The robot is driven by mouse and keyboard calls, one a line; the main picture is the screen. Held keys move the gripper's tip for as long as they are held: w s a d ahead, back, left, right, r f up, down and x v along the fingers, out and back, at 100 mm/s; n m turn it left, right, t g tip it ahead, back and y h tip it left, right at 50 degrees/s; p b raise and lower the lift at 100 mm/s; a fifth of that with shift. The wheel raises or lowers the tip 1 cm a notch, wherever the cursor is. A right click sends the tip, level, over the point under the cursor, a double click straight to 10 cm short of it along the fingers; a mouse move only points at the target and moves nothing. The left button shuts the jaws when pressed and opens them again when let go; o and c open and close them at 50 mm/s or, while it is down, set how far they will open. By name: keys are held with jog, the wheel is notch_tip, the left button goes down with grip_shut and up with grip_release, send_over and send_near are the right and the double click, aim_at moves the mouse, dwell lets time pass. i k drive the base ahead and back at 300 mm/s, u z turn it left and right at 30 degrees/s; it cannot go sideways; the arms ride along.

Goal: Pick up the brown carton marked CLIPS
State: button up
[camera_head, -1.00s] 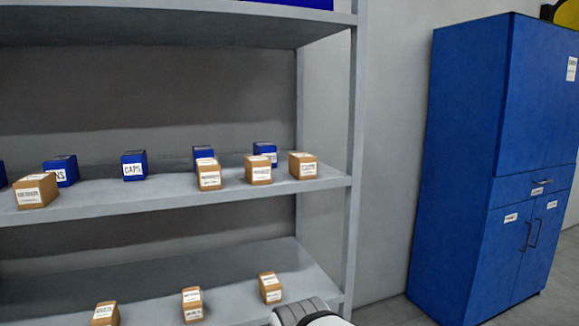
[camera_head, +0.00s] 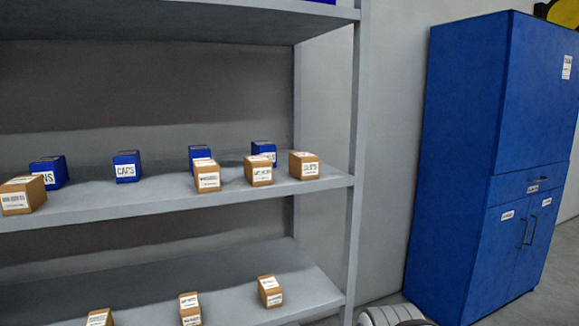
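Several brown cartons with white labels stand on the grey shelves, and the small print is too blurred to say surely which one reads CLIPS. On the middle shelf, the rightmost brown carton (camera_head: 304,166) has a short word that may be CLIPS. To its left are a second carton (camera_head: 258,170), a third carton (camera_head: 207,176) and, at the far left, another carton (camera_head: 22,195). More brown cartons stand on the lower shelf, including one (camera_head: 270,291) at its right. My gripper is not in view; only a grey and white part of my arm shows at the bottom edge.
Blue boxes stand behind the brown cartons, one marked CAPS (camera_head: 127,167). A grey shelf post (camera_head: 353,150) rises just right of the cartons. A tall blue cabinet (camera_head: 475,130) stands at the right. The middle shelf's front edge (camera_head: 150,209) is clear.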

aim_at(304, 165)
jog(key=u, duration=0.05)
jog(key=i, duration=0.9)
